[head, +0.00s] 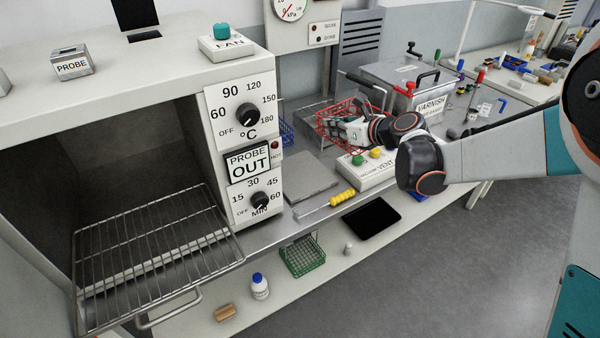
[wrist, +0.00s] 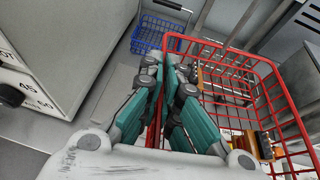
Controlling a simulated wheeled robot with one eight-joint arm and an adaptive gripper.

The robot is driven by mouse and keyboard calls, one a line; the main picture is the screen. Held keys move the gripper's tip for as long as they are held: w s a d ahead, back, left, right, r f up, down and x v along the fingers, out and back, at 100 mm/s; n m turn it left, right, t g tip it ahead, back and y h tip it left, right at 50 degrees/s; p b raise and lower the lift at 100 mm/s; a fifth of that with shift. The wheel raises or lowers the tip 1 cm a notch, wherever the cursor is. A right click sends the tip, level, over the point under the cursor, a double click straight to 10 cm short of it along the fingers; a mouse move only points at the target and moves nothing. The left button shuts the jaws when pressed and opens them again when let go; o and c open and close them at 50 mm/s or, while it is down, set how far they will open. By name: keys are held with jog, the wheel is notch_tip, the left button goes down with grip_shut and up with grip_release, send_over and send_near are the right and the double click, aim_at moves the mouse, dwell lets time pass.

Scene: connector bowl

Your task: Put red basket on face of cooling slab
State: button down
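The red wire basket (head: 336,114) is at the back of the bench, left of the varnish tank; it fills the right of the wrist view (wrist: 268,88). My gripper (head: 343,131) is at the basket's near side. In the wrist view its teal fingers (wrist: 170,68) are close together with the red wire wall between them, so it appears shut on the basket. The fingers hide part of that wall. The grey flat slab (head: 298,178), likely the cooling slab, lies bare beside the oven controls; part of it shows in the wrist view (wrist: 108,96).
A blue basket (wrist: 158,33) stands behind the slab, beside the oven. The vent box (head: 370,176) with green and yellow buttons is right of the slab. A yellow-handled tool (head: 342,198) lies in front. The varnish tank (head: 402,88) is behind my gripper.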

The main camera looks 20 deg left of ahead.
jog(key=s+a+n+g+y, duration=0.2)
jog(key=s+a+n+g, duration=0.1)
jog(key=a, duration=1.1)
jog(key=shift+h, duration=0.3)
jog(key=f+b, duration=0.3)
jog(key=f, duration=0.6)
jog(key=f+b, duration=0.3)
jog(key=f, duration=0.7)
jog(key=shift+w+a, duration=0.15)
jog(key=shift+a, duration=0.05)
jog(key=shift+f, duration=0.1)
jog(key=c, duration=2)
grip_release()
jog(key=shift+o, duration=1)
